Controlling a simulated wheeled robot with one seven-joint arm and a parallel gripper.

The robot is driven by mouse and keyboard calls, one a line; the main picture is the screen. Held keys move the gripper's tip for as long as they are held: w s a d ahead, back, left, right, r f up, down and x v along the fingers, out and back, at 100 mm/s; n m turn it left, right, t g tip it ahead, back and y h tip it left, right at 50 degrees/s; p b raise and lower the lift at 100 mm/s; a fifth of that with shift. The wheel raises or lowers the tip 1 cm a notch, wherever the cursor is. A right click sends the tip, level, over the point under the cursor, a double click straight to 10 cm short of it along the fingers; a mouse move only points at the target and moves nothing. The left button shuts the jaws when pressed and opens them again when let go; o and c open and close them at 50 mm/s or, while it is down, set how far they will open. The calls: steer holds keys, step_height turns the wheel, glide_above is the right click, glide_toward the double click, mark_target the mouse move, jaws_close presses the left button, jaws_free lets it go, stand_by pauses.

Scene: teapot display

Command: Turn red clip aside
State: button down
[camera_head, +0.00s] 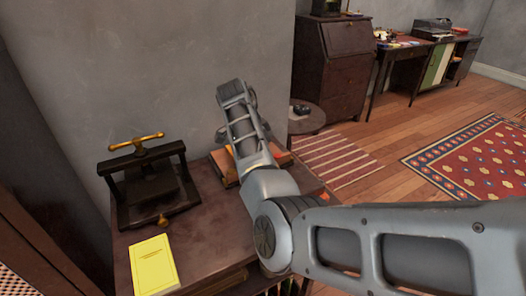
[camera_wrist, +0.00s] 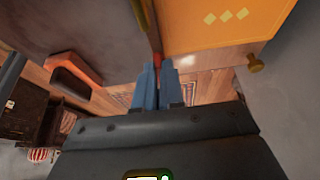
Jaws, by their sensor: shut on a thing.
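In the wrist view, my gripper (camera_wrist: 158,74) shows as two blue fingers close together, closed on a narrow red piece, which looks like the red clip (camera_wrist: 156,45). The red clip runs up from between the fingertips along the left edge of an orange panel (camera_wrist: 210,25). The panel has yellow diamond marks, and a brass knob (camera_wrist: 255,63) stands at its lower right. In the head view, my arm covers most of an orange box on the dark cabinet; its left part (camera_head: 222,163) shows. My fingers and the clip cannot be made out there.
A dark press with a brass handle (camera_head: 137,140) and a yellow booklet (camera_head: 154,265) stand on the cabinet top (camera_head: 205,232), left of my arm. A grey wall (camera_head: 165,70) is close behind. An orange-red edged dark object (camera_wrist: 75,70) is left of my fingers.

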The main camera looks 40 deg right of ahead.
steer(key=shift+d, duration=0.1)
steer(key=c, duration=1.2)
jaws_free()
steer(key=shift+c, duration=0.2)
steer(key=s+v, duration=0.1)
steer(key=v, duration=0.6)
steer(key=shift+w+r, duration=0.45)
steer(key=shift+w, duration=0.1)
